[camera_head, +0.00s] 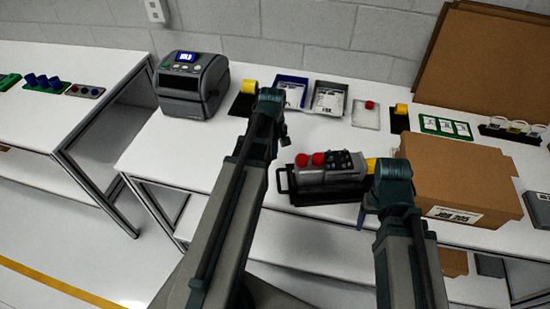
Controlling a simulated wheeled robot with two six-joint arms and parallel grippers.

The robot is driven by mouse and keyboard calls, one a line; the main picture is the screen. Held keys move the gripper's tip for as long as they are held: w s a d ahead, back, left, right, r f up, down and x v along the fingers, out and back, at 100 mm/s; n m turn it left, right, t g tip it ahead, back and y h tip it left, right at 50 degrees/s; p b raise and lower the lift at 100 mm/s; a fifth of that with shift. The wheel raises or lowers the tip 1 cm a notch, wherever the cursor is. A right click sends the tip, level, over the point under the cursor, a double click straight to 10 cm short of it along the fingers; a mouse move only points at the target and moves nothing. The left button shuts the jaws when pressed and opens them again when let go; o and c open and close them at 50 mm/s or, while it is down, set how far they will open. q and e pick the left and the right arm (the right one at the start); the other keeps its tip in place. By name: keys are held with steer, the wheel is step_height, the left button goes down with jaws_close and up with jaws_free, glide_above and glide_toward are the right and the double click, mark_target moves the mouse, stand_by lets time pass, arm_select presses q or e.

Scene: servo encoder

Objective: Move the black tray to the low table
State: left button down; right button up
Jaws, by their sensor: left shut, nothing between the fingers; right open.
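The black tray (322,197) lies on the white workbench between my two arms, with a handle at its left end. It carries a grey control box (326,177) with two red buttons and several dark knobs. My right wrist covers the tray's right end. My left gripper (284,138) is shut and empty, above the bench behind and left of the tray, apart from it. My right gripper (367,216) is open near the tray's right front corner; its fingers are mostly hidden, and I cannot tell whether it touches the tray.
A second white table (48,128) stands at the left across a gap, with small parts on it. A label printer (190,85) stands at the workbench's left end. A cardboard box (455,180) is close right of the tray. Several small trays line the back.

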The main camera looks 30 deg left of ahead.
arm_select(q)
step_height(320, 180, up, 10)
steer(key=p, duration=0.8)
steer(key=shift+s+d+f, duration=0.15)
steer(key=shift+f, duration=0.1)
arm_select(e)
step_height(320, 180, up, 9)
steer(key=shift+r, duration=0.2)
steer(key=shift+d, duration=0.15)
